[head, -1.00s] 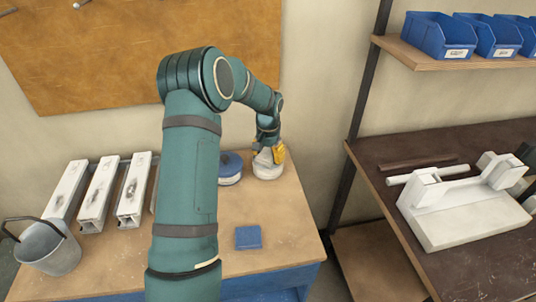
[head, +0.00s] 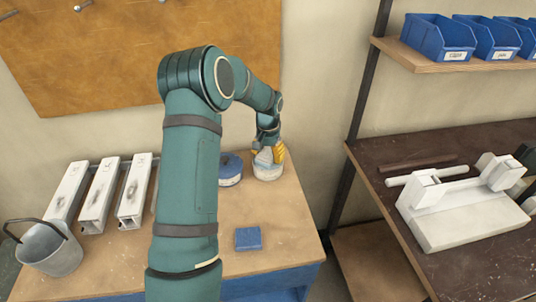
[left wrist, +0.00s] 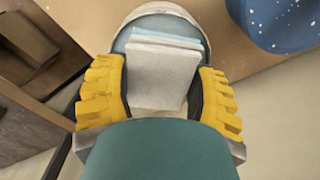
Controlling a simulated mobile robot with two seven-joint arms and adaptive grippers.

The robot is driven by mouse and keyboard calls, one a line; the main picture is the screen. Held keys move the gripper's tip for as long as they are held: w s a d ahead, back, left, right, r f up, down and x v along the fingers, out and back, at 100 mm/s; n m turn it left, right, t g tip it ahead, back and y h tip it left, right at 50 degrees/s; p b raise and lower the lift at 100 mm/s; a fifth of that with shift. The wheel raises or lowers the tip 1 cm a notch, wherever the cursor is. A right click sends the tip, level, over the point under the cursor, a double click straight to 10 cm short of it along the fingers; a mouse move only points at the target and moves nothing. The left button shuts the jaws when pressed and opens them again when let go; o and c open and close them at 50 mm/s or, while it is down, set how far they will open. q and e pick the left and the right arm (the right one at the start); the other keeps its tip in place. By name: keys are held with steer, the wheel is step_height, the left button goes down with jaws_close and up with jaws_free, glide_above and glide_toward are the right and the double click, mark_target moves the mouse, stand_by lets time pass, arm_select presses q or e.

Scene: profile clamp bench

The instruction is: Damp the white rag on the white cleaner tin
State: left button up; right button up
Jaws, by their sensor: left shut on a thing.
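The white cleaner tin (head: 268,175) stands at the back right corner of the wooden bench. Its pale rim (left wrist: 158,9) and a grey-blue top show in the left wrist view. My left gripper (head: 268,157) is directly over the tin, its yellow fingers shut on the folded white rag (left wrist: 160,78). The rag has a pale blue layer at its far edge and overlaps the tin's top in the wrist view. I cannot tell whether it touches the tin. My right gripper is not in view.
A blue tin (head: 230,170) stands close to the left of the white one. A blue folded cloth (head: 248,238) lies at the front of the bench (head: 285,220). White profiles (head: 100,195) and a grey bucket (head: 48,250) are at the left. A dark shelf bench with a white clamp (head: 470,215) is right.

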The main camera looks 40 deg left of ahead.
arm_select(q)
steer(key=shift+r+p, duration=1.9)
steer(key=shift+r, duration=1.2)
